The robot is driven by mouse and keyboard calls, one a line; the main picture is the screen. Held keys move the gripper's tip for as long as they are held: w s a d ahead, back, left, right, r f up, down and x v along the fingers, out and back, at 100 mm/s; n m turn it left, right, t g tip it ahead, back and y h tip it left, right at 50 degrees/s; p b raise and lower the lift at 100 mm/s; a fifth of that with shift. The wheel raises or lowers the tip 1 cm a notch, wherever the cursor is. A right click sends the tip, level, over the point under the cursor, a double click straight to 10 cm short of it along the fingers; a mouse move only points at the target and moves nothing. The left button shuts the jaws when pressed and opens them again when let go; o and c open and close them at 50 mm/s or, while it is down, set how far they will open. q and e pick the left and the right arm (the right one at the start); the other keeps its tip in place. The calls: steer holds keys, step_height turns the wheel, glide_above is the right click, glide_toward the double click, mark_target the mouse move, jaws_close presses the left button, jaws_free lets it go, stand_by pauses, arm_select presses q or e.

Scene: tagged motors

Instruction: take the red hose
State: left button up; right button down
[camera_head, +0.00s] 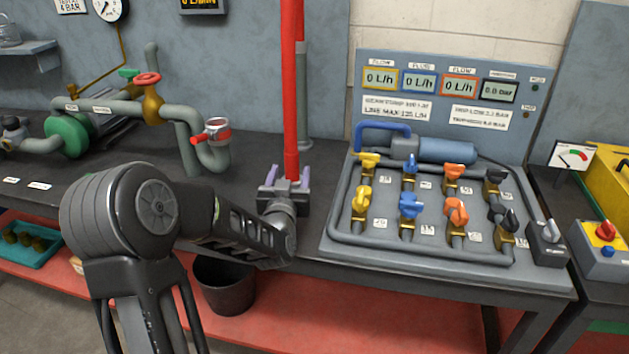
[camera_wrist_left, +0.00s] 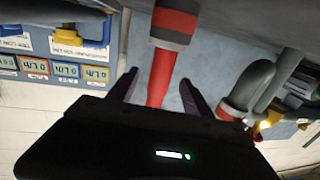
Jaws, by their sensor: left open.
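The red hose (camera_head: 291,90) rises straight up from the bench in the head view, and its lower end is beside my gripper. In the left wrist view the red hose (camera_wrist_left: 162,78) runs between the two fingers, with a dark and red banded fitting at the top of the picture. My left gripper (camera_head: 286,177) is open, one purple-grey finger on each side of the hose. In the left wrist view the gripper (camera_wrist_left: 158,80) shows gaps beside the hose, and its body hides part of the hose. My right gripper is in neither view.
A valve panel (camera_head: 335,250) with yellow, blue, orange and black handles stands close on the right. Grey pipework (camera_head: 200,155) with a red clamp stands on the left. A black bucket (camera_head: 223,285) is below the bench. A grey pipe (camera_head: 303,100) rises behind the hose.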

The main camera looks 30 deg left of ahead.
arm_select(q)
steer(key=shift+a, duration=0.2)
steer(key=shift+x, duration=1.25)
steer(key=shift+w, duration=0.15)
steer(key=p+x, duration=0.1)
steer(key=x, duration=0.4)
steer(key=shift+r, duration=0.15)
steer(key=shift+c, duration=0.6)
jaws_close()
steer(key=shift+r, duration=0.1)
